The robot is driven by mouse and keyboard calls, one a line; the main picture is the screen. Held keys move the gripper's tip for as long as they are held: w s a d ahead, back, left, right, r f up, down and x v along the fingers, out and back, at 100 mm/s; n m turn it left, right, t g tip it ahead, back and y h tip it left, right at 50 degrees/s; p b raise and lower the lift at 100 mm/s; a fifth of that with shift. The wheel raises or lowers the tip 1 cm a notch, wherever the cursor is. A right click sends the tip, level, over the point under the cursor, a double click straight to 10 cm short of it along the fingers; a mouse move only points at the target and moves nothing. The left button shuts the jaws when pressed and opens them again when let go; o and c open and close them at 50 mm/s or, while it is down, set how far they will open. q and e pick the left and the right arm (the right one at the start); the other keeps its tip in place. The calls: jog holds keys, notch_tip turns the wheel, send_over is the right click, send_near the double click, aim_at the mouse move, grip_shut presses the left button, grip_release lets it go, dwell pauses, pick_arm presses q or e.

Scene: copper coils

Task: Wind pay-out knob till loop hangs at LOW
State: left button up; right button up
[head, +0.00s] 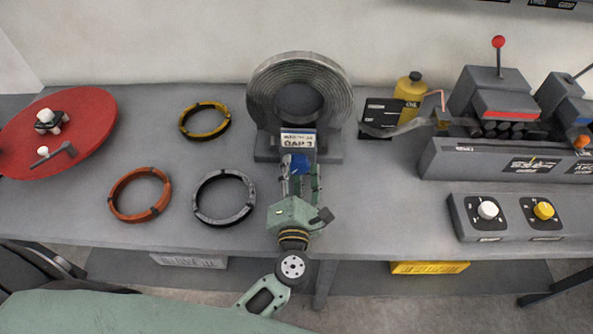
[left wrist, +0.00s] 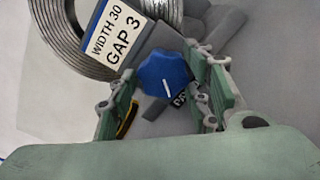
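A blue knob (head: 300,163) sits low on the front of the coil stand (head: 265,155), under the label; it also shows in the left wrist view (left wrist: 165,75) with a white pointer line. My left gripper (head: 302,183) is at the knob, with its fingers open on either side; a gap shows beside the knob in the left wrist view (left wrist: 165,85). The large coil (head: 258,95) of grey strip stands upright behind. A grey strip (head: 395,129) sags from the coil's right side toward the machine. No LOW mark is readable. My right gripper is not in view.
The label (left wrist: 112,35) reads WIDTH 30, GAP 3. A panel with a white knob (head: 487,210) and a yellow knob (head: 543,210) stands at right, before the machine (head: 440,158). Yellow (head: 187,131), orange (head: 118,188) and grey rings (head: 202,201) lie left. A red disc (head: 85,110) is far left.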

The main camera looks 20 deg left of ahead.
pick_arm(q)
jog(key=c, duration=0.7)
jog(key=shift+r, duration=0.1)
jog(key=shift+c, duration=0.2)
jog(key=shift+r+m+p, duration=0.2)
jog(key=shift+m+p, duration=0.6)
jog(key=shift+p, duration=0.1)
jog(key=m+p, duration=0.2)
jog(key=m, duration=0.1)
jog(key=shift+r+p, duration=0.1)
jog(key=shift+p, duration=0.25)
jog(key=m+p, duration=0.2)
jog(key=m, duration=0.1)
jog(key=shift+w+d+m, duration=0.1)
jog(key=shift+d+m, duration=0.05)
jog(key=shift+m, duration=0.25)
jog(key=shift+m+p, duration=0.55)
jog(key=shift+m, duration=0.55)
